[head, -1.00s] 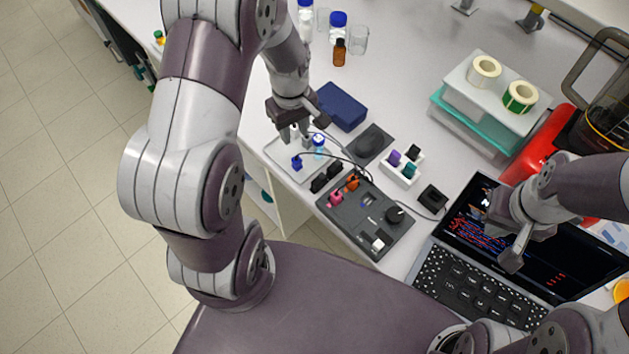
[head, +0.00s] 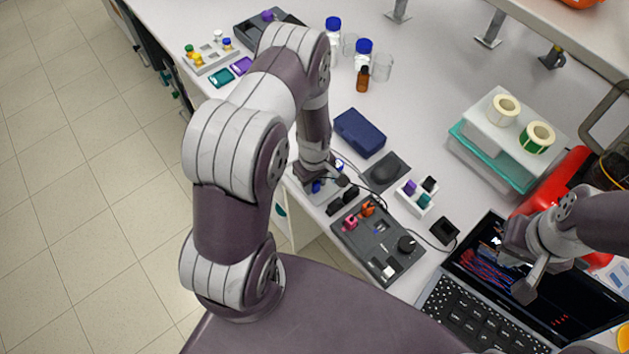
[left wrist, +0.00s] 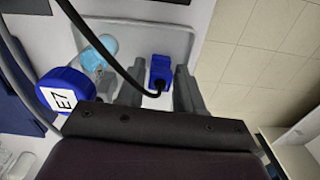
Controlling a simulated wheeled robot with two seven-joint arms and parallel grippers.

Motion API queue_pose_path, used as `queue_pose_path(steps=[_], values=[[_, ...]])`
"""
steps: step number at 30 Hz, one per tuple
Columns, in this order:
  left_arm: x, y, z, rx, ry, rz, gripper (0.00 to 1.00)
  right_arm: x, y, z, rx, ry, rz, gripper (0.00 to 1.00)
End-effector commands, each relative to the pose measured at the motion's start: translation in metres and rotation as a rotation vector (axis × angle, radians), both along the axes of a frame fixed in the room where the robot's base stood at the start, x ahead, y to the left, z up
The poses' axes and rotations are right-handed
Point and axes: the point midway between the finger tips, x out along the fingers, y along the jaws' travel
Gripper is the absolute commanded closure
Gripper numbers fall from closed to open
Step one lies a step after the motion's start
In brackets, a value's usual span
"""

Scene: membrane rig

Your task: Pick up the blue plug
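The blue plug (head: 317,187) with its black cable lies on a pale tray (head: 329,202) at the bench's front left. In the left wrist view the blue plug (left wrist: 160,70) sits between the two grey fingers of my left gripper (left wrist: 158,92). The fingers are open, one on each side; the right one is close beside the plug, and a gap shows on the left. I cannot tell whether they touch it. In the head view my left gripper (head: 325,182) is low over the tray and partly hidden by its own wrist. My right gripper (head: 518,272) is open and empty above the laptop.
A blue-capped part marked E7 (left wrist: 66,91) and a light blue piece (left wrist: 99,53) are left of my left fingers. A grey control panel (head: 378,243) with pink and orange plugs, a dark blue box (head: 360,132) and a laptop (head: 480,316) stand nearby.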

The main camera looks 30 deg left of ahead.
Motion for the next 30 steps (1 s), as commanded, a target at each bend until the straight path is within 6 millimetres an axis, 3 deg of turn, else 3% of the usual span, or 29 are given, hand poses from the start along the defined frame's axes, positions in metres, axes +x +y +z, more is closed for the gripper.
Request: queue_pose_path(steps=[5,8,9,22,29,30], values=[[0.0,0.0,-0.001,0.0,-0.001,0.0,0.64,0.0,0.0,-0.001,0.0,0.001,0.0,1.0],[0.0,0.0,0.0,0.0,-0.001,0.0,0.96,0.0,0.0,-0.001,0.0,0.001,0.0,1.0],[0.001,0.0,0.0,0.0,-0.001,0.0,1.0,0.0,0.0,-0.001,0.0,0.0,0.0,1.0],[0.002,0.0,0.004,0.0,-0.004,0.0,1.0,0.0,0.0,-0.004,0.0,0.0,0.0,1.0],[0.002,0.0,0.039,0.001,-0.007,0.0,1.0,0.0,0.0,-0.019,0.0,0.0,0.0,1.0],[-0.006,-0.007,0.045,0.0,-0.004,-0.004,1.0,0.0,0.0,-0.02,0.0,0.001,0.0,1.0]])
